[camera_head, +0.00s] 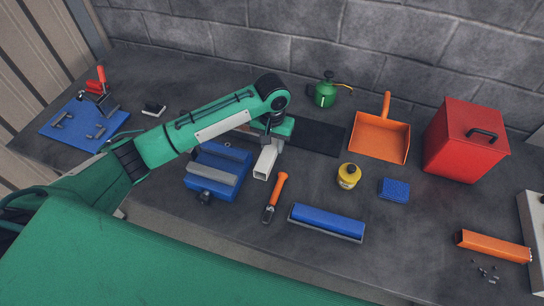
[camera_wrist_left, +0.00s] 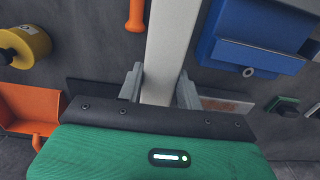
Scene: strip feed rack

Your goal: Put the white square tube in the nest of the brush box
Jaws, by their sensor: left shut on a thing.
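The white square tube (camera_head: 266,161) is in the jaws of my left gripper (camera_head: 270,138), just right of the blue box. Its open square end faces the front of the bench. In the left wrist view the tube (camera_wrist_left: 168,40) runs up from between the two grey fingers (camera_wrist_left: 160,90), which are shut on it. The blue box with a grey bar along it, which looks like the brush box (camera_head: 199,183), stands left of the tube; it also shows at the right of the wrist view (camera_wrist_left: 248,58). I cannot make out its nest. My right gripper is not in view.
An orange-handled tool (camera_head: 275,197) lies close in front of the tube. A green sprayer (camera_head: 326,93) stands behind.

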